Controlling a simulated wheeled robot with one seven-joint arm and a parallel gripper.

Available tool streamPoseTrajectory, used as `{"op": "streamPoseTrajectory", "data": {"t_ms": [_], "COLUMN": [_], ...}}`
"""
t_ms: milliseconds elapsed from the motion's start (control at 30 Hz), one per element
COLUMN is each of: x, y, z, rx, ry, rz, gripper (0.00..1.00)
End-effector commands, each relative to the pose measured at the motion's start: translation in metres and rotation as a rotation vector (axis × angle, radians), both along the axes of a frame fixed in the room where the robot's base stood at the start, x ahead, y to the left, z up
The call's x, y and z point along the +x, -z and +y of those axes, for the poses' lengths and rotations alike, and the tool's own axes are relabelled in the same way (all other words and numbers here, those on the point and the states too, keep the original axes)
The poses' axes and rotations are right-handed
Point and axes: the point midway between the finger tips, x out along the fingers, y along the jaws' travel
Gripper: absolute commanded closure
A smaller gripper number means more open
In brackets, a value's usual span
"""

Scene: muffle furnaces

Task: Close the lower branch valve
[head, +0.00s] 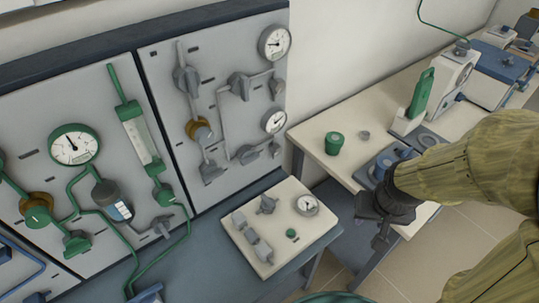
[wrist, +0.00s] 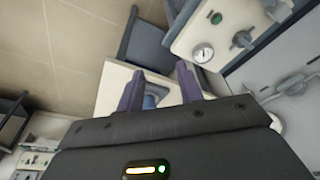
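A light grey wall panel (head: 225,30) in the head view carries grey pipes with two branches, each near a round gauge. A dark grey valve (head: 247,154) sits on the lower branch, left of the lower gauge (head: 273,121). A similar valve (head: 238,86) sits on the upper branch. I cannot tell from its handle whether the lower valve is open or closed. My gripper (head: 381,238) is well to the right of the panel, beside the white bench. In the wrist view my gripper (wrist: 159,86) has its two fingers apart with nothing held between them.
A white board (head: 285,226) with a gauge, valve and green button lies on the grey bench below the panel. A green-piped panel (head: 50,105) is at left. Space before the grey panel looks free.

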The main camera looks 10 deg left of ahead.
Motion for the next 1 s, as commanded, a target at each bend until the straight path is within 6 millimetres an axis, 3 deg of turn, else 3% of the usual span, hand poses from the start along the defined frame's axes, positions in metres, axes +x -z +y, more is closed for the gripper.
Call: {"op": "streamPoseTrajectory", "data": {"t_ms": [400, 567, 667, 867, 1000], "x": [0.0, 0.004, 0.017, 0.067, 0.102], "y": [0.0, 0.002, 0.009, 0.033, 0.052], "z": [0.0, 0.0, 0.002, 0.015, 0.036], "rx": [0.0, -0.003, -0.015, -0.043, -0.041], "ry": [0.0, -0.01, -0.043, -0.184, -0.311], "rz": [0.0, -0.011, -0.047, -0.203, -0.342], "gripper": [0.64, 0.34, 0.16, 0.16, 0.16]}}
